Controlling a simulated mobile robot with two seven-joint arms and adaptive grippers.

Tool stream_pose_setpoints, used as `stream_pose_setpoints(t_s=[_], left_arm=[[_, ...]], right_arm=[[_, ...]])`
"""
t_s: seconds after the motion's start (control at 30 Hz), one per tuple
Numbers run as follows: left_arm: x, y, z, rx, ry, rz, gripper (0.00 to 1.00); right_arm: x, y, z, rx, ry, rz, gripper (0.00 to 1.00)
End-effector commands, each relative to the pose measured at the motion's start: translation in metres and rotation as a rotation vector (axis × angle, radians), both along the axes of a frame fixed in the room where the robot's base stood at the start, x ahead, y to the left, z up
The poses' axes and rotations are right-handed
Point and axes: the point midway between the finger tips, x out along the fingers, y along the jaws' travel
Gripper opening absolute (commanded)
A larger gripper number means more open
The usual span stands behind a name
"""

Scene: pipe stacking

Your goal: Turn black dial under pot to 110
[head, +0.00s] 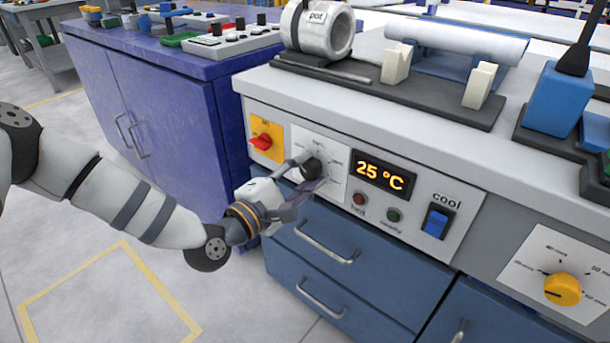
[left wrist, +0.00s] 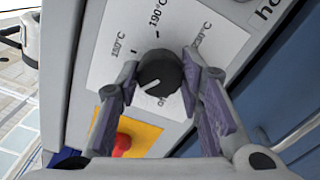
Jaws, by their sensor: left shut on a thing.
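The black dial (head: 311,169) is on a white scale plate on the front panel of the grey bench. My left gripper (head: 308,172) is at the panel with its fingers shut on either side of the dial. In the left wrist view the dial (left wrist: 159,74) sits between the two fingertips. Its white pointer line points to the lower left there, close to a partly hidden label that seems to read OFF. Other temperature labels stand around the plate, one reading 190°C. My right gripper is not in view.
A display (head: 384,174) right of the dial reads 25 °C. A red knob (head: 261,142) on a yellow plate is left of it. A blue switch (head: 437,221) and a yellow dial (head: 562,289) are farther right. Blue drawers with handles (head: 323,244) lie below.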

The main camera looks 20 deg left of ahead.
Motion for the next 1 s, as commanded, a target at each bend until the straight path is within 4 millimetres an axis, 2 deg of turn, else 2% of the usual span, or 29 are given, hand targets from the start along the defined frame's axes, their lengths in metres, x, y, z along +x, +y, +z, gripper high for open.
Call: stream_pose_setpoints(t_s=[0.7, 0.73, 0.8, 1.0], left_arm=[[-0.0019, -0.0015, -0.0028, -0.066, 0.032, -0.005, 0.06], [-0.0019, -0.0015, -0.0028, -0.066, 0.032, -0.005, 0.36], [-0.0019, -0.0015, -0.0026, -0.066, 0.032, -0.005, 0.52], [-0.0010, -0.0008, -0.0014, -0.066, 0.028, -0.003, 0.54]], right_arm=[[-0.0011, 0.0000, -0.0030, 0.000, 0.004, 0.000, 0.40], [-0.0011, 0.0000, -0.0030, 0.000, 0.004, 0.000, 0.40], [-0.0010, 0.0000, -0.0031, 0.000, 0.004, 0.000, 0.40], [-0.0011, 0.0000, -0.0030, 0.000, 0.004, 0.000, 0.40]])
